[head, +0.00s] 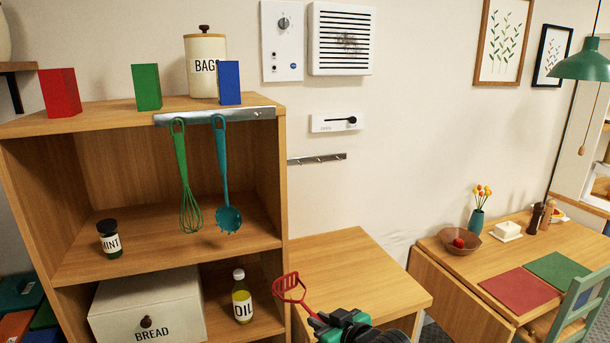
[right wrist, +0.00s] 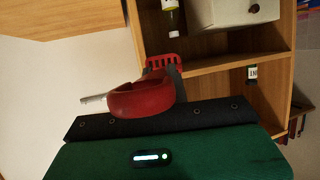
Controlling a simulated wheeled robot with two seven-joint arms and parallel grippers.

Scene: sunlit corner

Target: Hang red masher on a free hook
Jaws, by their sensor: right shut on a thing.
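The red masher (head: 290,287) is held in my right gripper (head: 322,322), in front of the low cabinet at the bottom middle of the head view. Its slotted head points up and left. In the right wrist view the masher's thick red handle (right wrist: 140,99) lies across the jaws, with the slotted head beyond. A metal hook rail (head: 245,115) runs along the shelf's top front edge. The rail's right part is bare. My left gripper is not in view.
A smaller empty hook rail (head: 317,159) is on the wall. An oil bottle (head: 242,297), a bread box (head: 147,305) and a mint jar (head: 110,238) stand in the shelf. The low cabinet top (head: 355,265) is clear. A dining table (head: 490,250) stands at right.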

